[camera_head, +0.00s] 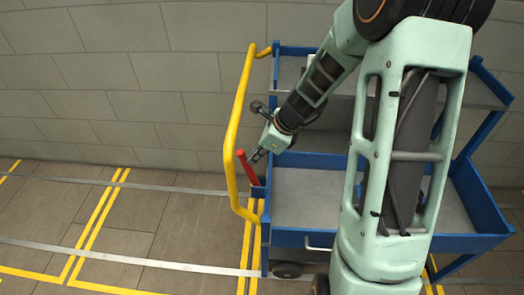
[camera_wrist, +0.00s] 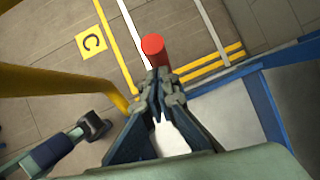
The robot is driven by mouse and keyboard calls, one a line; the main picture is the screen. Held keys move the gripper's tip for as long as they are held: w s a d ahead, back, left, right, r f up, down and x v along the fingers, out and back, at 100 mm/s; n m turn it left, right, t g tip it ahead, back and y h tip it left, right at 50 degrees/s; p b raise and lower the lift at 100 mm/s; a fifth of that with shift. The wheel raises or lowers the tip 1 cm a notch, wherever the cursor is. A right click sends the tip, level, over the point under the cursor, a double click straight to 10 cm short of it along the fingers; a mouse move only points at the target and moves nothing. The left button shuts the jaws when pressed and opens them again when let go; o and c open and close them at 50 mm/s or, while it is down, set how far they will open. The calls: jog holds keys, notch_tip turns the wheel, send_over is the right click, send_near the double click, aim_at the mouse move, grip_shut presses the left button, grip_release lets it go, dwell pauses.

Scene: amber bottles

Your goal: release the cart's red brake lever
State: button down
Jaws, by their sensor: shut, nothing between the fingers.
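The red brake lever (camera_head: 247,167) stands tilted at the left end of the blue cart (camera_head: 291,240), by the yellow push handle (camera_head: 231,135). My gripper (camera_head: 256,156) is shut and empty, with its tips close to the lever on its right side. In the wrist view the lever's round red end (camera_wrist: 153,45) shows just beyond the shut fingertips (camera_wrist: 158,75). I cannot tell whether the fingertips touch it. The lower part of the lever is hidden behind the fingers in the wrist view.
The yellow handle also crosses the left of the wrist view (camera_wrist: 55,80), near my gripper. The cart's shelves stand to the right, partly hidden by my arm. A grey block wall (camera_head: 130,80) is behind. Tiled floor with yellow lines (camera_head: 100,215) is free at left.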

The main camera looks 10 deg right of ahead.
jog(key=shift+w+a+f+p, duration=0.1)
jog(key=shift+w+a+p, duration=0.2)
jog(key=shift+a, duration=0.4)
jog(key=shift+w+a+f+p, duration=0.1)
jog(key=shift+a+p, duration=0.25)
jog(key=shift+a, duration=0.35)
jog(key=shift+w+a+f, duration=0.2)
jog(key=shift+a+f, duration=0.05)
jog(key=shift+a, duration=0.45)
jog(key=shift+w+a+f, duration=0.15)
jog(key=shift+a+f, duration=0.05)
jog(key=shift+a, duration=0.5)
jog(key=shift+a+f, duration=0.1)
